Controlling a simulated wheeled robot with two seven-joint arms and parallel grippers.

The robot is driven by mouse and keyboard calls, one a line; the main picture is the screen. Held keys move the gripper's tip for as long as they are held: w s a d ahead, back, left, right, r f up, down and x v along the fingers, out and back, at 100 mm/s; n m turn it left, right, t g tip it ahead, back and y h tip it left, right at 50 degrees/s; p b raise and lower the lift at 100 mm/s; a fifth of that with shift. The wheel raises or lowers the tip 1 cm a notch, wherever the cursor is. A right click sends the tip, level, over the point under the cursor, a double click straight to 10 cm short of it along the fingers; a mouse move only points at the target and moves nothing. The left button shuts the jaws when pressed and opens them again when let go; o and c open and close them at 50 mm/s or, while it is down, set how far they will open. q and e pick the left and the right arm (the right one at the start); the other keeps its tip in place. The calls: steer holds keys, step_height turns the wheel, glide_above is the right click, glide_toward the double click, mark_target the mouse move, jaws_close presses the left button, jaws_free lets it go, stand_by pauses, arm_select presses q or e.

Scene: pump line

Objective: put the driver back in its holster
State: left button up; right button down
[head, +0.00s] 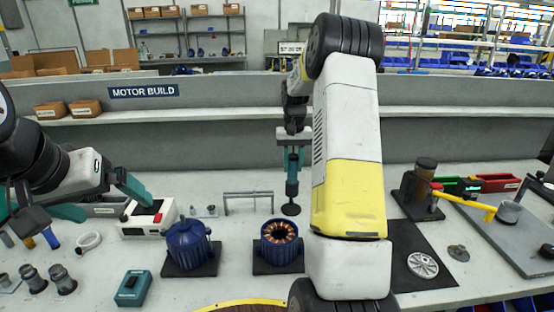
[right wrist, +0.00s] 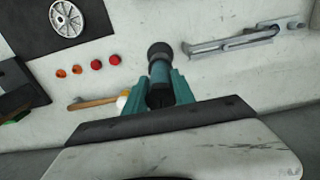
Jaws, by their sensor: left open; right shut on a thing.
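The driver (head: 292,190), a teal and black tool with a round dark end, hangs upright from my right gripper (head: 293,158), which is shut on it. In the head view its lower end is behind the copper-wound motor and close to the counter; I cannot tell if it touches. In the right wrist view the driver (right wrist: 160,72) sits between the teal fingers of my right gripper (right wrist: 160,95). My left gripper (head: 100,200) is open and empty at the left, near a white and red box. No holster can be made out clearly; my right arm hides part of the counter.
A metal rail bracket (head: 248,195) stands left of the driver. A blue motor housing (head: 188,245) and an open motor with copper windings (head: 280,240) stand in front. A teal box (head: 133,288) lies at front left. A dark mat (head: 435,278) with a metal disc (head: 422,265) lies right.

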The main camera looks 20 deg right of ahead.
mark_target(293, 156)
steer(key=shift+f, duration=0.95)
steer(key=c, duration=0.7)
jaws_free()
steer(key=shift+r, duration=2.9)
